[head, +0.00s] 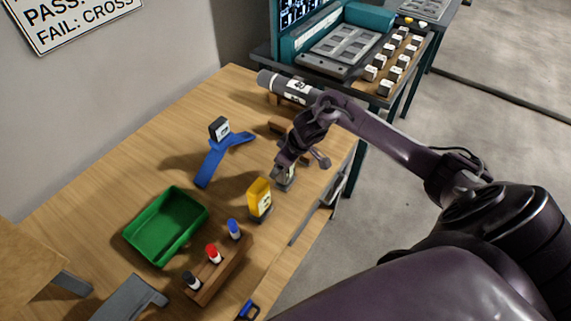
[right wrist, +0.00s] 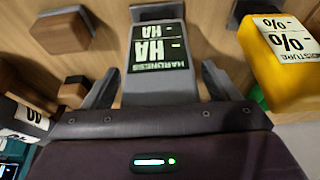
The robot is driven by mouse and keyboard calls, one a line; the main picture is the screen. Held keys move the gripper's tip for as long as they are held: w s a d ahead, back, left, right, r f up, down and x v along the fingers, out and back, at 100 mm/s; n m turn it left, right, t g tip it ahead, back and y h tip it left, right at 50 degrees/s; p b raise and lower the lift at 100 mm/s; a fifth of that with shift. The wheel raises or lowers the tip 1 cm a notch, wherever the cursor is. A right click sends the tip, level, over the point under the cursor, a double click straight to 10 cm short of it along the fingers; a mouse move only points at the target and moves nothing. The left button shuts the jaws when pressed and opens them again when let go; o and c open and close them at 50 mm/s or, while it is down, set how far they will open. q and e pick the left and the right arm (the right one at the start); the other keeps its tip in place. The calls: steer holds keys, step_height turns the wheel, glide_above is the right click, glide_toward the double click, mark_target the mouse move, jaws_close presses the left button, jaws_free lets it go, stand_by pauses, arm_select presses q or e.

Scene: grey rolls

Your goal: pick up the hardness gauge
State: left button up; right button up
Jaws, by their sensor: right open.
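The hardness gauge (right wrist: 157,50) is a grey block with a black HARDNESS HA label. In the right wrist view it stands between the two fingers of my open right gripper (right wrist: 158,82), with a gap visible on either side. In the head view the gauge (head: 284,181) shows on the table below my right gripper (head: 286,167), partly hidden by it. I cannot tell whether the fingers touch the gauge. My left gripper is not in view.
A yellow moisture meter (head: 260,197) stands close beside the gauge. A grey roll (head: 290,88) lies behind, near wooden blocks. A blue stand (head: 211,163), green bin (head: 130,237) and marker rack (head: 224,272) are to the left. The table's right edge is near.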

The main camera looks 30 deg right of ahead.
steer(key=shift+w+f, duration=0.1)
steer(key=shift+f, duration=0.2)
steer(key=c, duration=1.2)
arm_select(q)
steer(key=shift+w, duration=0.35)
arm_select(e)
steer(key=shift+c, duration=0.2)
steer(key=shift+w, duration=0.1)
